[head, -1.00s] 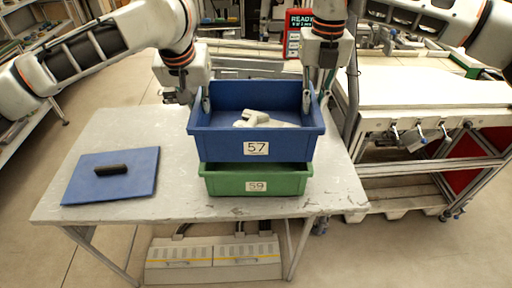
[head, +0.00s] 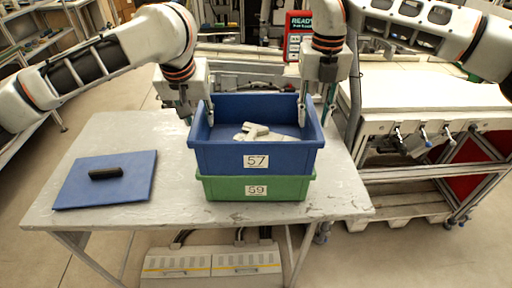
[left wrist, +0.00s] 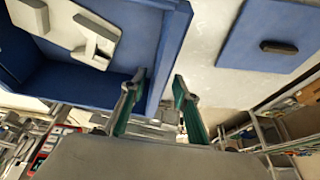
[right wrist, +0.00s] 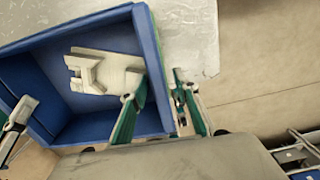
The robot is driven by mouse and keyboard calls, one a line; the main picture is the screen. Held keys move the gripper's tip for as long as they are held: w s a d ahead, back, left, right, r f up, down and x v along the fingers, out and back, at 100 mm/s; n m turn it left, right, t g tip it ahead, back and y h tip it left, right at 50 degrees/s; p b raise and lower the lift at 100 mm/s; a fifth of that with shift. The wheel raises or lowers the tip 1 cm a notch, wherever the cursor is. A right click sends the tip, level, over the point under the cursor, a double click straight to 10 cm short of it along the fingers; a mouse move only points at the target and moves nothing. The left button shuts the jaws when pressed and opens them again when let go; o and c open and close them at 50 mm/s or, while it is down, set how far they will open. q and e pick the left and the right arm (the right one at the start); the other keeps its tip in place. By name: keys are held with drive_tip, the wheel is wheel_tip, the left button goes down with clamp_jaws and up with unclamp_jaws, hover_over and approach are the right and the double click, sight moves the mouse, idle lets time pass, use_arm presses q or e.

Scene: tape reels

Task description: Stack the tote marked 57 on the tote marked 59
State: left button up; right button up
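The blue tote marked 57 (head: 225,160) sits level on top of the green tote marked 59 (head: 225,189) in the head view. Only the green tote's front and rim ends show; the rest is hidden. My left gripper (head: 198,112) straddles the blue tote's left wall, one finger inside and one outside. In the left wrist view its fingers (left wrist: 158,88) stand apart with a gap beside the wall. My right gripper (head: 316,108) straddles the right wall likewise. In the right wrist view its fingers (right wrist: 153,92) are spread around the wall.
Pale grey parts (head: 256,132) lie inside the blue tote. A blue panel with a black handle (head: 130,188) lies at the left of the grey table (head: 120,134). A white-topped workbench (head: 430,95) stands close on the right. The table's front edge is near the totes.

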use_arm(q)
drive_tip(key=shift+d+r, duration=0.1)
drive_tip(key=shift+r, duration=0.05)
drive_tip(key=shift+s+r, duration=0.1)
drive_tip(key=shift+r, duration=0.25)
use_arm(e)
drive_tip(key=shift+a, duration=0.1)
use_arm(q)
drive_tip(key=v, duration=1.1)
use_arm(e)
wheel_tip(320, 180, up, 12)
use_arm(q)
drive_tip(key=shift+s+f, duration=0.1)
drive_tip(key=shift+s, duration=0.1)
use_arm(e)
drive_tip(key=shift+s, duration=0.1)
idle(0.3)
